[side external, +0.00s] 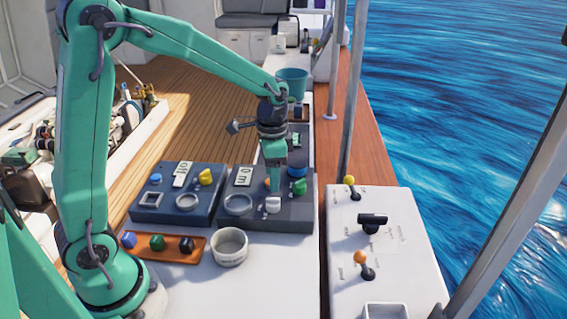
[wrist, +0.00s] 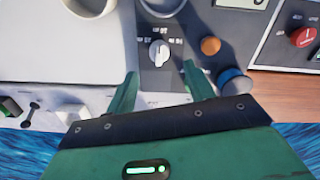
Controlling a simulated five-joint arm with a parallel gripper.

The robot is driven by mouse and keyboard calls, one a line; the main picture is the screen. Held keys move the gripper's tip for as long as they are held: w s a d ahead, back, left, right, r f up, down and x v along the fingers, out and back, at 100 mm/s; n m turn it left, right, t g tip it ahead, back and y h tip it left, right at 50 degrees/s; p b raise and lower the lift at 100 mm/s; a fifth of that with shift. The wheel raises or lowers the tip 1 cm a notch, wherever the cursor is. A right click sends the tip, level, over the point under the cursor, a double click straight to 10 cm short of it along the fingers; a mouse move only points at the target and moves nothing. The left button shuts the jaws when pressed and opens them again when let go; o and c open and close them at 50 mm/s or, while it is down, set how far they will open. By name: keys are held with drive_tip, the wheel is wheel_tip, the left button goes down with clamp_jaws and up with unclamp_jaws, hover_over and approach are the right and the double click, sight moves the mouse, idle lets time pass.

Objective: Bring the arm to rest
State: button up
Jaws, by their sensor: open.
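My gripper (side external: 278,178) hangs over the right-hand dark control panel (side external: 232,222) in the side view, pointing down. In the wrist view the two green fingers (wrist: 160,70) are spread apart with nothing between their tips. A white rotary knob (wrist: 159,53) lies just beyond the fingertips; it also shows below my gripper in the side view (side external: 273,204). An orange button (wrist: 210,46) and a blue knob (wrist: 233,82) are right of the fingers in the wrist view. Whether a finger touches the panel cannot be told.
A second panel (side external: 150,212), an orange tray (side external: 184,250) with several knobs, and a white cup (side external: 229,248) are left of my gripper. A green knob (side external: 299,187) is close on its right. A white lever console (side external: 400,285) and metal posts stand further right.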

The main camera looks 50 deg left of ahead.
drive_tip(key=s+r+n+t, duration=0.3)
drive_tip(key=s+r, duration=0.3)
drive_tip(key=s, duration=0.2)
drive_tip(key=s+r+n+t, duration=0.2)
drive_tip(key=s+r, duration=0.4)
drive_tip(key=s, duration=0.3)
drive_tip(key=shift+s+d+n+t, duration=0.25)
drive_tip(key=shift+n+t, duration=0.15)
drive_tip(key=shift+n, duration=0.1)
drive_tip(key=shift+w+a, duration=0.1)
drive_tip(key=shift+a, duration=0.05)
idle(1.2)
